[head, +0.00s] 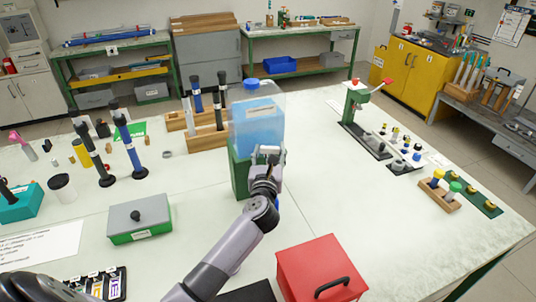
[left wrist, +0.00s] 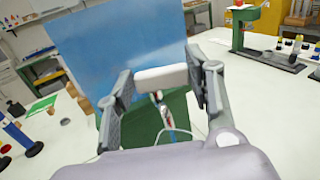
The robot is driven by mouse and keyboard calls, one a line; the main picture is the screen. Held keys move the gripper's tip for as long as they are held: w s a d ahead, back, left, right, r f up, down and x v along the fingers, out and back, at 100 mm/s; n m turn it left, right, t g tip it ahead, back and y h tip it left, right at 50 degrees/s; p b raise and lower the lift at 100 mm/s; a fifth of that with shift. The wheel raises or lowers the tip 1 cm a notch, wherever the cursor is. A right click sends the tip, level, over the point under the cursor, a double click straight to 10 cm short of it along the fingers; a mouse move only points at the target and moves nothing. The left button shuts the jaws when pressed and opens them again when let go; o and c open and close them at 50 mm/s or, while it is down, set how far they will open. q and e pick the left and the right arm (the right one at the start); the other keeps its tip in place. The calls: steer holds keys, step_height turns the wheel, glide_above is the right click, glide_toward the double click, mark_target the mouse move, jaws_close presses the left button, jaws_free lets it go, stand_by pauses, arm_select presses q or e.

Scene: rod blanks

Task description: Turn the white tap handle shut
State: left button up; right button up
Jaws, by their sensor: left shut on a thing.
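A translucent container of blue liquid (head: 257,122) with a blue cap stands on a green stand (head: 240,172) in the middle of the table. The white tap handle (left wrist: 162,78) lies sideways across the container's front in the left wrist view. My left gripper (head: 268,155) is at the container's front, its fingers on the two ends of the handle, shut on it. In the head view the gripper hides most of the tap. A thin spout-like part and a pale loop (left wrist: 172,132) show below the handle. My right gripper is not in view.
A red box (head: 320,270) with a black handle stands near the front, right of my left arm. A grey-lidded green box (head: 140,217) is to the left. Wooden rod racks (head: 205,140) stand behind, left of the container.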

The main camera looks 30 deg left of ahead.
arm_select(q)
steer(key=n+y+b, duration=0.1)
steer(key=n+g+y+b, duration=0.1)
steer(key=g+y+b, duration=0.1)
steer(key=b, duration=0.1)
steer(key=shift+w+d+f+n+y, duration=0.2)
steer(key=shift+w+f+n+y, duration=0.1)
steer(key=shift+n+y, duration=0.1)
steer(key=shift+r+n+g+y+b, duration=0.3)
steer(key=shift+n+g+y+b, duration=0.2)
steer(key=shift+g+y+b, duration=0.1)
steer(key=o, duration=1.2)
steer(key=shift+c, duration=0.2)
